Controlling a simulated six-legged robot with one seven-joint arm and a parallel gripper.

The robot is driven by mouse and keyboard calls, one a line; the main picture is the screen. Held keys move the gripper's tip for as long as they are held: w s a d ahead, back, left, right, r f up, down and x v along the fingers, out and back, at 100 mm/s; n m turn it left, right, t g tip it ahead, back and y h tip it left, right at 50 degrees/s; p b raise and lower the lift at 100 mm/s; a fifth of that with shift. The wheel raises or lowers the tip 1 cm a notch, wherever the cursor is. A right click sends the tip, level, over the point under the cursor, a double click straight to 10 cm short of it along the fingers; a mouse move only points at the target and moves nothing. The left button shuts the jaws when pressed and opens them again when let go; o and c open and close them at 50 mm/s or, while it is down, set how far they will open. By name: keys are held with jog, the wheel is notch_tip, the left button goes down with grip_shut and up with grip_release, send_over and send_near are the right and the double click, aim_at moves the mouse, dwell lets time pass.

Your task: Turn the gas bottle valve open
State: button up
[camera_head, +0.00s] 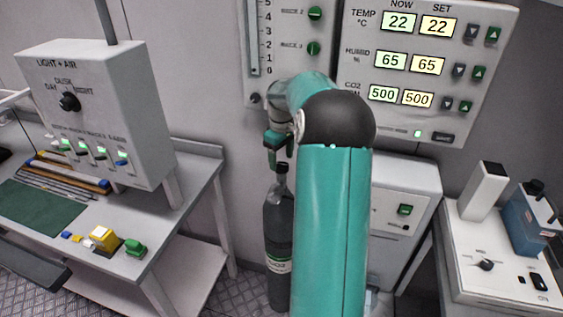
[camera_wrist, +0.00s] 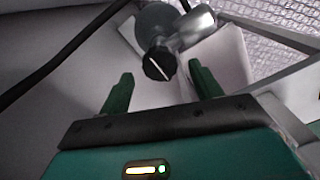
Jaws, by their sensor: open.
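The gas bottle (camera_head: 279,240) is dark grey with a pale label and stands upright on the floor against the wall. Its valve knob (camera_wrist: 160,64) shows in the wrist view as a black knob with a white line, on a grey metal valve body (camera_wrist: 195,25). My gripper (camera_wrist: 160,88) is open, with its two green fingers apart. The knob lies just beyond the fingertips, between them in the picture; I see no contact. In the head view my gripper (camera_head: 277,147) is above the bottle's neck, and my arm hides part of the bottle and the valve.
A control box (camera_head: 95,110) stands on the left table (camera_head: 190,190). The wall panel (camera_head: 430,70) with displays is behind my arm. A white cabinet (camera_head: 405,205) stands right of the bottle. A dark hose (camera_wrist: 65,60) runs left of the valve.

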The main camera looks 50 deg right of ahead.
jog(key=shift+f, duration=1.1)
jog(key=shift+c, duration=0.4)
jog(key=c, duration=0.9)
